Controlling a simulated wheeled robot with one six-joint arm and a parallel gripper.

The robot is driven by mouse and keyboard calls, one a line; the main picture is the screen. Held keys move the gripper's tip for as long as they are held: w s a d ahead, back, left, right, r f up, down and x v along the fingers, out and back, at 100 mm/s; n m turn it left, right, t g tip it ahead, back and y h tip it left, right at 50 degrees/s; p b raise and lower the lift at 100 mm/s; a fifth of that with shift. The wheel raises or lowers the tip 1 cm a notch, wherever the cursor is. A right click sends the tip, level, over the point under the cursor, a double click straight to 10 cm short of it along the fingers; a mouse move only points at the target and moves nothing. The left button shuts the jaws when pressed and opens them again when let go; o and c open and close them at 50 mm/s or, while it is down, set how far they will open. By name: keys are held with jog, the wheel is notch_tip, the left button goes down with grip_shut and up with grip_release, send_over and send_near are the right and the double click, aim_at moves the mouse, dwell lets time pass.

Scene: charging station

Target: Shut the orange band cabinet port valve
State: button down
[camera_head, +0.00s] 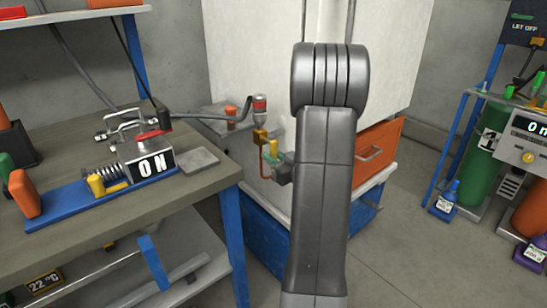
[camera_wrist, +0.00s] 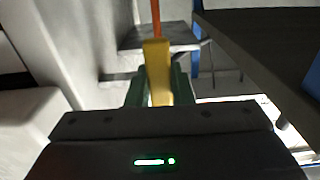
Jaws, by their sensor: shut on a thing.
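The valve is on the side of the white cabinet (camera_head: 255,50). It has a brass fitting (camera_head: 261,138) under a red and grey cap (camera_head: 259,104), with an orange pipe (camera_head: 265,180) curving below. Its yellow handle (camera_head: 273,146) shows as a yellow bar in the wrist view (camera_wrist: 157,65). My gripper (camera_head: 271,158) is at the handle, and its green fingers, also in the wrist view (camera_wrist: 155,88), are shut on the yellow bar from both sides. My arm hides part of the cabinet front. An orange pipe also shows beyond the handle in the wrist view (camera_wrist: 156,15).
A small grey shelf (camera_head: 215,118) is beside the valve. An orange drawer (camera_head: 378,150) is at right. Floor is clear toward the green cylinder (camera_head: 478,150).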

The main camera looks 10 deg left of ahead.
jog(key=shift+s+a+r+m+p, duration=0.55)
jog(key=shift+m+p, duration=1.15)
jog(key=shift+m, duration=1.3)
jog(key=shift+s+a+r+m+p, duration=0.3)
jog(key=shift+s+r+m+p, duration=0.4)
jog(key=shift+m+p, duration=1.7)
jog(key=shift+s+a+r+m+p, duration=0.4)
jog(key=shift+r+m+p, duration=0.55)
jog(key=shift+m, duration=2.65)
jog(key=c, duration=1.3)
grip_release()
jog(key=shift+f, duration=0.1)
jog(key=v, duration=1.3)
jog(key=shift+s+d, duration=0.25)
jog(key=shift+d, duration=0.05)
jog(key=shift+w+a, duration=0.1)
jog(key=shift+a, duration=0.05)
